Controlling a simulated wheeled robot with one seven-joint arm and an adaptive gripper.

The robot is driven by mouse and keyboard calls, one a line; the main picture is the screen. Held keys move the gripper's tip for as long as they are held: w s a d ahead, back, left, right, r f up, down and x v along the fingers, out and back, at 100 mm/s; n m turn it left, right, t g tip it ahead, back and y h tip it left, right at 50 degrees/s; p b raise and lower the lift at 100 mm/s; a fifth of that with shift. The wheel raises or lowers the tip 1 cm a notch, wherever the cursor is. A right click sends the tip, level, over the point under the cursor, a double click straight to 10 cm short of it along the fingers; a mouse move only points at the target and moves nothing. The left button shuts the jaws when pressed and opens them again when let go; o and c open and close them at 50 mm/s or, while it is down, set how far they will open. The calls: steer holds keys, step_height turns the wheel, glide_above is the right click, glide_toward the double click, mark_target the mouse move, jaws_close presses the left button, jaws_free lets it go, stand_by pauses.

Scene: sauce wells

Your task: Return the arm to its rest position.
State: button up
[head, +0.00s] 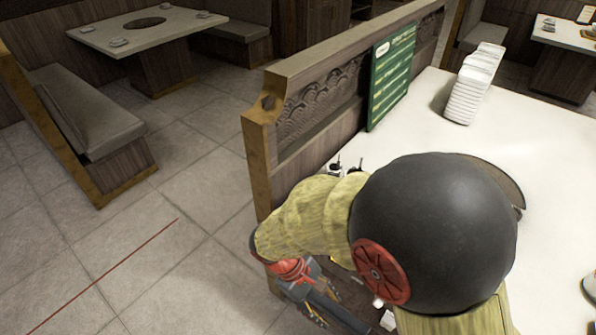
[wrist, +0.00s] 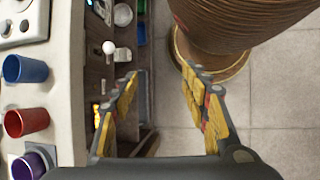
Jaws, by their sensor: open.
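My arm crosses the lower middle of the head view, its dark round joint covering part of the white counter. My gripper (head: 330,312) hangs low beside the counter's near end, partly cut off by the lower picture edge. In the wrist view my gripper (wrist: 160,76) shows two yellow-padded fingers spread wide apart, with nothing between them. Floor tiles and the edge of a shelf show through the gap.
The white counter (head: 431,98) holds stacked white dishes (head: 474,84). A wooden partition (head: 262,150) with a green menu board (head: 391,78) borders it. Blue (wrist: 24,70), red (wrist: 27,121) and purple (wrist: 29,165) cups stand beside open shelves.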

steer(key=s+d+r+m+t+y, duration=0.1)
steer(key=d+r+m, duration=0.4)
steer(key=r, duration=0.7)
steer(key=s+d+r+m+t+y, duration=0.1)
steer(key=d+r+m+t+y, duration=0.3)
steer(key=r, duration=0.8)
steer(key=d+m+t, duration=0.1)
steer(key=d+t, duration=0.1)
steer(key=d, duration=0.1)
steer(key=shift+s+r+t+y, duration=0.3)
steer(key=shift+r, duration=0.1)
